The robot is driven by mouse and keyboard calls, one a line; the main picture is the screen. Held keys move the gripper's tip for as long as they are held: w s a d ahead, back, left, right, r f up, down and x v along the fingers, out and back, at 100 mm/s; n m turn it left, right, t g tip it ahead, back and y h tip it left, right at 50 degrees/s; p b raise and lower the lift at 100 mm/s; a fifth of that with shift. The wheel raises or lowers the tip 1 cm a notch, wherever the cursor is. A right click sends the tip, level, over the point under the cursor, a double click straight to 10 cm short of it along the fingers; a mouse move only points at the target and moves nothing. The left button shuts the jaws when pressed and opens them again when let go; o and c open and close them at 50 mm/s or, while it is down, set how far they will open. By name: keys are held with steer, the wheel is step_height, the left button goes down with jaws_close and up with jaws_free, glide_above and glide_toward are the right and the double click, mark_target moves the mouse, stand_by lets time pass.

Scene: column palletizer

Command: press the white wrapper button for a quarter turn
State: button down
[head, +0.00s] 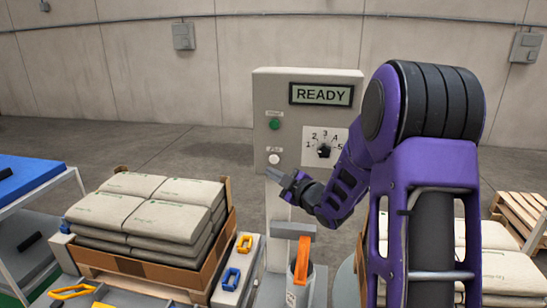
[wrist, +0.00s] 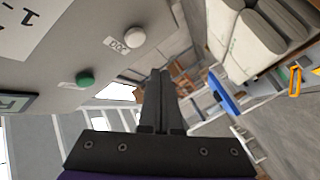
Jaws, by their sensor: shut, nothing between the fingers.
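The white button (head: 274,159) sits low on the left of the grey control panel (head: 262,103), below the green button (head: 274,124). The white button also shows in the wrist view (wrist: 134,37), near the panel's edge, with a small label beside it. My gripper (head: 271,173) is shut and empty. The display (head: 321,94) reads READY.
A numbered dial (head: 324,151) is on the panel's right. Stacked sacks (head: 150,206) lie in a cardboard-sided pallet load at left. An orange-handled tool (head: 302,258) stands in a holder below my gripper. A blue-topped table (head: 25,176) is at far left. More sacks (head: 505,262) are at right.

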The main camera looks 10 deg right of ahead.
mark_target(274, 159)
steer(key=shift+w+d, duration=0.35)
steer(key=shift+w, duration=0.45)
steer(key=shift+w+d, duration=0.35)
steer(key=shift+w, duration=0.45)
steer(key=shift+w+f+b, duration=0.1)
steer(key=shift+w+b, duration=0.05)
steer(key=shift+b, duration=0.25)
stand_by(0.5)
steer(key=shift+w+d, duration=0.15)
steer(key=shift+w, duration=0.1)
